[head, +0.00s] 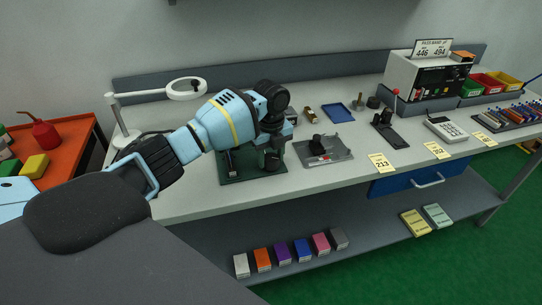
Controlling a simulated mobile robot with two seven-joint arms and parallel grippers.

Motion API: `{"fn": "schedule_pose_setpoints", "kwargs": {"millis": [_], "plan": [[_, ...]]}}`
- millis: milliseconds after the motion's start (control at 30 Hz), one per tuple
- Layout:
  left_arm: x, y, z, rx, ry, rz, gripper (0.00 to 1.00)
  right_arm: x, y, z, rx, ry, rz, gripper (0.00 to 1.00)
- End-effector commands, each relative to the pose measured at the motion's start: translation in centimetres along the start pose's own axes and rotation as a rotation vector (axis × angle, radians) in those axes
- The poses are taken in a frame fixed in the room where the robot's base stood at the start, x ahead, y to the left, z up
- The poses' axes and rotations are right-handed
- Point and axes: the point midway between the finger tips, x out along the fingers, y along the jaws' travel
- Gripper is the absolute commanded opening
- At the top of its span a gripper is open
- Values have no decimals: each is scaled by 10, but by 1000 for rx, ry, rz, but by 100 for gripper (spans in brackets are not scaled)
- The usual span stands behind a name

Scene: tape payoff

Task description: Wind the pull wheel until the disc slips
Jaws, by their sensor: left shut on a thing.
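My left arm reaches in from the left over the bench. My left gripper (272,146) points down at a small fixture on a dark green base plate (238,178). It is shut on a part of this fixture, which looks to be the pull wheel, but the wrist and forearm hide most of it. A dark upright of the fixture shows below the forearm. The disc cannot be made out. My right gripper is not in view.
A grey plate with a black device (325,150) lies just right of the fixture. A magnifier lamp (186,88) stands behind my forearm. A blue tray (337,113), a keypad unit (446,129) and a tester box (428,75) are farther right. Bare bench (205,196) lies in front.

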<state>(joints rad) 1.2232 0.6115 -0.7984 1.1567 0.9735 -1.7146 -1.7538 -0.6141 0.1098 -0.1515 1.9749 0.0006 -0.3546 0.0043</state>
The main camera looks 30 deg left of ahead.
Motion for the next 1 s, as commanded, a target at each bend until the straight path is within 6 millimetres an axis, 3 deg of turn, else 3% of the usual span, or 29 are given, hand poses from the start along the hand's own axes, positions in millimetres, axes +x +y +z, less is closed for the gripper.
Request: {"fn": "schedule_pose_setpoints", "kwargs": {"millis": [500, 533, 667, 1000], "plan": [[1, 0, -1, 20, 2, 1, 23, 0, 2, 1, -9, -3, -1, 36], [1, 0, -1, 20, 2, 2, 50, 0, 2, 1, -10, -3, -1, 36], [1, 0, -1, 19, 1, 1, 67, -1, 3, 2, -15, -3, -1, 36], [-3, 0, 0, 18, 0, -1, 68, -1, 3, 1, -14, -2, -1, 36]]}}
